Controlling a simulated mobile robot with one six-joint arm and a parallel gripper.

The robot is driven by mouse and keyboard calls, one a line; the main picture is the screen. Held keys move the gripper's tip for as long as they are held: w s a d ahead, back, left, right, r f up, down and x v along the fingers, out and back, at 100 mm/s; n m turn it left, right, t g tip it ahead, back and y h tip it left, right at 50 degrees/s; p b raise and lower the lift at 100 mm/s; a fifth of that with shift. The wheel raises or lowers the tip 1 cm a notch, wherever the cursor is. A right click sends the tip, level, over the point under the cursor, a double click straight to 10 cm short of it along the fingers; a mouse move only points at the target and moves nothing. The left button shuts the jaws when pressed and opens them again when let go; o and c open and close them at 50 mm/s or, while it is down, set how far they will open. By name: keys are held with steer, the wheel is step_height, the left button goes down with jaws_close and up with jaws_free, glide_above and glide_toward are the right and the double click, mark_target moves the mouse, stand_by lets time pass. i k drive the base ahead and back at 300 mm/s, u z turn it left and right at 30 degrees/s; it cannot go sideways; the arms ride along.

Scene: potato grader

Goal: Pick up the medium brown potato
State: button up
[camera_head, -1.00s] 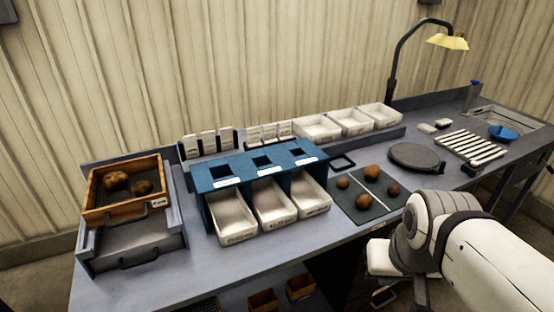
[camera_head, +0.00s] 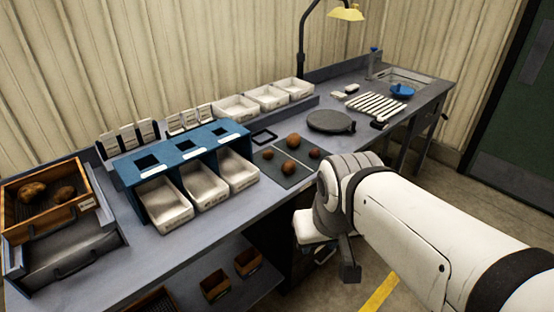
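Several potatoes lie on a dark mat (camera_head: 272,176) on the bench. A brown potato (camera_head: 290,168) is near the mat's front middle, and another brown potato (camera_head: 293,141) is behind it. I cannot tell for certain which is the medium brown one. My white arm reaches in from the right, in front of the bench. A dark part at its end, perhaps my gripper (camera_head: 348,262), hangs apart from the potatoes; its fingers are not clear.
A blue sorter (camera_head: 187,152) with white bins (camera_head: 165,203) stands left of the mat. A wooden crate (camera_head: 75,212) with two potatoes is at far left. A round dark plate (camera_head: 331,121) and white slatted rack (camera_head: 375,106) stand behind right. A lamp (camera_head: 345,13) overhangs the back.

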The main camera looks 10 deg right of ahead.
mark_target(289, 167)
steer(key=k, duration=1.1)
steer(key=z, duration=0.55)
steer(key=i, duration=2.15)
steer(key=u, duration=0.65)
steer(key=i, duration=0.35)
steer(key=u, duration=0.35)
